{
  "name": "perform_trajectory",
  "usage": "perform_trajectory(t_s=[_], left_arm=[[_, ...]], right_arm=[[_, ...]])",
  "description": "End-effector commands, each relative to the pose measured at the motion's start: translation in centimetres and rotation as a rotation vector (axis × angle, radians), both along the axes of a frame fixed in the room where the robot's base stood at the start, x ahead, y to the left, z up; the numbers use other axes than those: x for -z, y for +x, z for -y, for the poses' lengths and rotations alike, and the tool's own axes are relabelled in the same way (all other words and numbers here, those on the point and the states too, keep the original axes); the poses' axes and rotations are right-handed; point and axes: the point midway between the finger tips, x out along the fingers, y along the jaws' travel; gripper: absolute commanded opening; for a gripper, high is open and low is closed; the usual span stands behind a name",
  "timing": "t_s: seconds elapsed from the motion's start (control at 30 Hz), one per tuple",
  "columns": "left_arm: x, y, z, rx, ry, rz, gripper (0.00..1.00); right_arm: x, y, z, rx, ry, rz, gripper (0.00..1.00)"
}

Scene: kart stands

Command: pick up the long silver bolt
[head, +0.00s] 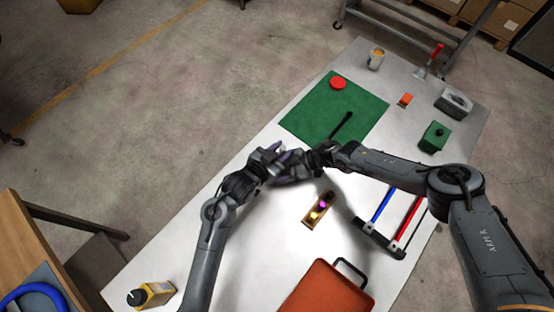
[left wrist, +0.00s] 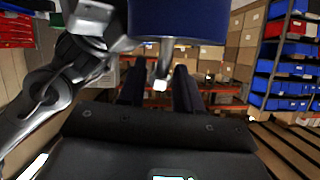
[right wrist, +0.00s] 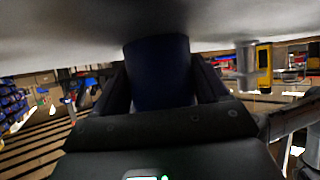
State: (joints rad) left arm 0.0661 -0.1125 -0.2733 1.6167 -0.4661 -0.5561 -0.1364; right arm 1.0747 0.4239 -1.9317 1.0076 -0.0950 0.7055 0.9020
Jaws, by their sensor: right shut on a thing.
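My left gripper (head: 279,158) and right gripper (head: 299,165) meet above the table in the head view, their fingers close together or overlapping. In the left wrist view a short silver rod, which looks like part of the long silver bolt (left wrist: 163,65), sticks down below a dark blue block. It lies in line with the gap between my left fingers (left wrist: 159,85), which stand apart. In the right wrist view my right fingers (right wrist: 163,88) have a broad dark blue shape between them. The bolt cannot be made out in the head or right wrist view.
Below the grippers are a small tray (head: 307,220) with yellow and purple pieces and a tool with blue and red bars (head: 377,238). An orange case (head: 325,290) stands at the front. A green mat (head: 310,112) with a red disc (head: 338,83) lies behind.

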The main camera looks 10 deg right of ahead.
Motion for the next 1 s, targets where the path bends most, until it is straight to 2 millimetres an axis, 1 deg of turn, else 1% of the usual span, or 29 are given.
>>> perform_trajectory(t_s=[0.1, 0.2, 0.53, 0.57, 0.6, 0.77, 1.0], left_arm=[[0.6, 1.1, 0.9, -0.002, -0.002, 0.0, 0.34], [0.9, 1.6, 1.5, 0.0, -0.001, 0.0, 0.34], [1.1, 1.9, 1.7, -0.001, 0.0, 0.0, 0.34], [1.1, 1.9, 1.7, -0.001, 0.0, 0.0, 0.31], [1.1, 1.9, 1.7, -0.001, 0.0, 0.0, 0.25], [1.1, 1.9, 1.7, -0.001, 0.0, 0.0, 0.0], [1.1, 1.9, 1.7, -0.002, 0.0, 0.001, 0.0]], right_arm=[[0.0, 0.0, 0.0, -0.001, 0.0, 0.0, 0.47], [0.0, 0.0, 0.0, -0.001, 0.0, 0.0, 0.47], [0.0, 0.0, 0.0, 0.0, 0.0, 0.0, 0.47], [0.0, 0.0, 0.0, 0.0, 0.0, 0.0, 0.47], [0.0, 0.0, 0.0, 0.0, 0.0, 0.0, 0.47], [0.0, 0.0, 0.0, 0.0, 0.0, 0.0, 0.47], [0.0, 0.0, 0.0, 0.0, 0.0, 0.0, 0.47]])
